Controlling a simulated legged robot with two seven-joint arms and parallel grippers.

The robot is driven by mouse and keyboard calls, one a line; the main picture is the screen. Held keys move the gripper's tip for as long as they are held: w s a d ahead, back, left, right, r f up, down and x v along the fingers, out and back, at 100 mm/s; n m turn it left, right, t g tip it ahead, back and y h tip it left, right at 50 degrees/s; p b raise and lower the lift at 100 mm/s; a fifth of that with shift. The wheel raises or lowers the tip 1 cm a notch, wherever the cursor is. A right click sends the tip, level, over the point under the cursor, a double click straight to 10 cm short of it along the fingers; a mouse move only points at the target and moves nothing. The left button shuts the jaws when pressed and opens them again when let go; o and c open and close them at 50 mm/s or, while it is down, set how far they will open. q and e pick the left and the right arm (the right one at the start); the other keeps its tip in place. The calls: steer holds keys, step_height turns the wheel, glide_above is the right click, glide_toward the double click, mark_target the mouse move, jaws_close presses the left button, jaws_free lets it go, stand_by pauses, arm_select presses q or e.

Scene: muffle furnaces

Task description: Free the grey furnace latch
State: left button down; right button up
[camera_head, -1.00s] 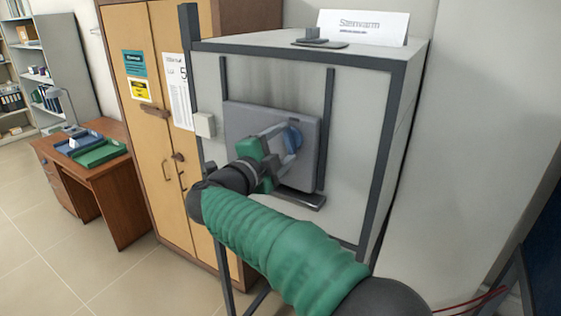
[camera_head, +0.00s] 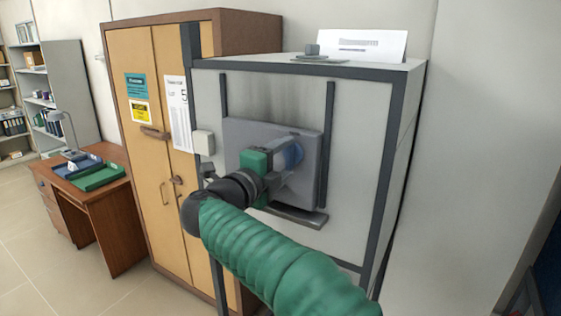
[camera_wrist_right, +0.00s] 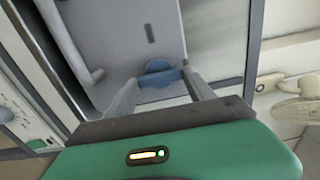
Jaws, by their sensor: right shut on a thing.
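The grey furnace (camera_head: 345,200) has a pale body, dark frame edges and a flat grey door (camera_head: 245,132) in its front. A round blue knob (camera_head: 297,153) is on the door; it also shows in the right wrist view (camera_wrist_right: 158,68). I cannot tell if this is the latch. My right gripper (camera_head: 288,160) is at the door, shut on the blue knob. In the right wrist view my right gripper (camera_wrist_right: 160,80) has one finger on each side of the knob. The gripper partly hides it in the head view. My left gripper is not in view.
A dark ledge (camera_head: 295,217) juts out below the door, and dark upright rails flank it. A small pale box (camera_head: 204,142) is left of the door. A wooden cabinet (camera_head: 150,80) stands left, with a desk (camera_head: 100,195) beyond it. A white sign (camera_head: 362,46) stands on the furnace.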

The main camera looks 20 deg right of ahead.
steer(key=shift+d+f, duration=0.1)
steer(key=shift+f, duration=0.05)
steer(key=o, duration=1.1)
steer(key=shift+o, duration=1.3)
steer(key=shift+d, duration=0.15)
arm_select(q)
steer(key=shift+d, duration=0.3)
arm_select(e)
steer(key=shift+d, duration=0.15)
arm_select(q)
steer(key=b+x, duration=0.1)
steer(key=b, duration=0.1)
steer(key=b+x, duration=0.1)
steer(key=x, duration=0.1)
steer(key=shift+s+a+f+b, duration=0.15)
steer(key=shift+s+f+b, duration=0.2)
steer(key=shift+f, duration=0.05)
arm_select(e)
steer(key=v, duration=1.7)
steer(key=shift+w, duration=0.2)
